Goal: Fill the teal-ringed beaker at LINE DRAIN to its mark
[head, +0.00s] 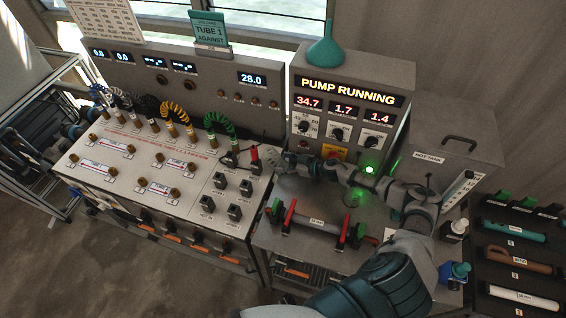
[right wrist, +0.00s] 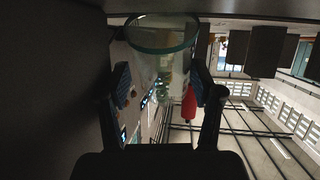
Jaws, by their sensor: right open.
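The glass beaker with a teal rim (right wrist: 163,48) shows in the right wrist view, between the two fingers of my right gripper (right wrist: 165,90). The fingers stand apart on either side of it; I cannot tell whether either touches the glass. Its fill level and mark cannot be made out. In the head view my right gripper (head: 268,160) is at the right end of the white valve bench, next to a red-handled part (head: 254,153). The beaker is not clear there, and no LINE DRAIN label is readable. My left gripper is not in view.
The pump panel (head: 350,108) reads PUMP RUNNING, and a green light glows beside my right arm. The valve bench (head: 130,150) carries hoses and switches. A tube with red clamps (head: 318,222) lies on the grey table. The hot tank (head: 450,145) stands right of my arm.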

